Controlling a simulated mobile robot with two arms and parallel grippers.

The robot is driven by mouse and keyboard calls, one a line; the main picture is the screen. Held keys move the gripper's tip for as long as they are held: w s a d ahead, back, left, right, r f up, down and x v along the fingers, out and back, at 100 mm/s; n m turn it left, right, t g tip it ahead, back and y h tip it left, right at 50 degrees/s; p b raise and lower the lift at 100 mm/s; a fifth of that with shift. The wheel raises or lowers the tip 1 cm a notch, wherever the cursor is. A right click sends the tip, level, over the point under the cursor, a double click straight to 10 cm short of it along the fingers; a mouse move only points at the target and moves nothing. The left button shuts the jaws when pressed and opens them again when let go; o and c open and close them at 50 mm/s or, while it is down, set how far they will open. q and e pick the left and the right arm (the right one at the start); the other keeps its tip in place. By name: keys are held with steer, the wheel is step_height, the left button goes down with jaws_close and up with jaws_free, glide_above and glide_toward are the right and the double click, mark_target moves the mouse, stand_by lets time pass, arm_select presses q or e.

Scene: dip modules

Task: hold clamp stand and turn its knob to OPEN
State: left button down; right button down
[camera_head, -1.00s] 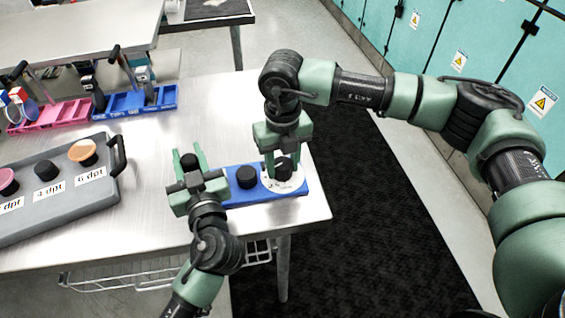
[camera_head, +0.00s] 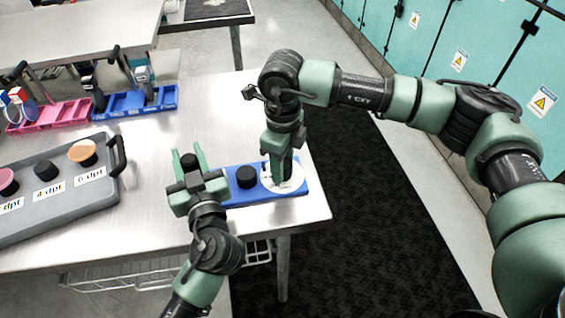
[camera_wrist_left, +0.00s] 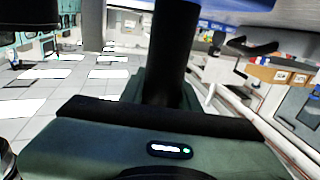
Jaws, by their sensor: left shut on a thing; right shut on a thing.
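The clamp stand has a blue base (camera_head: 232,199) near the table's right front corner. A short black knob-like cylinder (camera_head: 246,177) stands on its middle. A white round dial (camera_head: 298,184) lies at its right end, and the turning knob there is hidden by my right gripper. My right gripper (camera_head: 279,172) points down, shut on that knob, its fingers seen nearly edge-on. My left gripper (camera_head: 189,165) is at the stand's left end, shut with a black round piece between its fingers. In the left wrist view a black cylinder (camera_wrist_left: 172,50) stands upright before the blue edge (camera_wrist_left: 225,10).
A grey tray (camera_head: 100,203) with round coloured and black knobs and dpt labels lies at the left. Pink (camera_head: 50,118) and blue (camera_head: 135,102) racks stand behind it. The table (camera_head: 205,115) is bare behind the stand; its edge is close at right and front.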

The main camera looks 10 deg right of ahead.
steer(key=n, duration=0.4)
steer(key=shift+n, duration=0.4)
stand_by(0.4)
steer(key=c, duration=0.8)
jaws_free()
steer(key=shift+r, duration=0.1)
step_height(320, 180, up, 12)
steer(key=shift+f, duration=0.1)
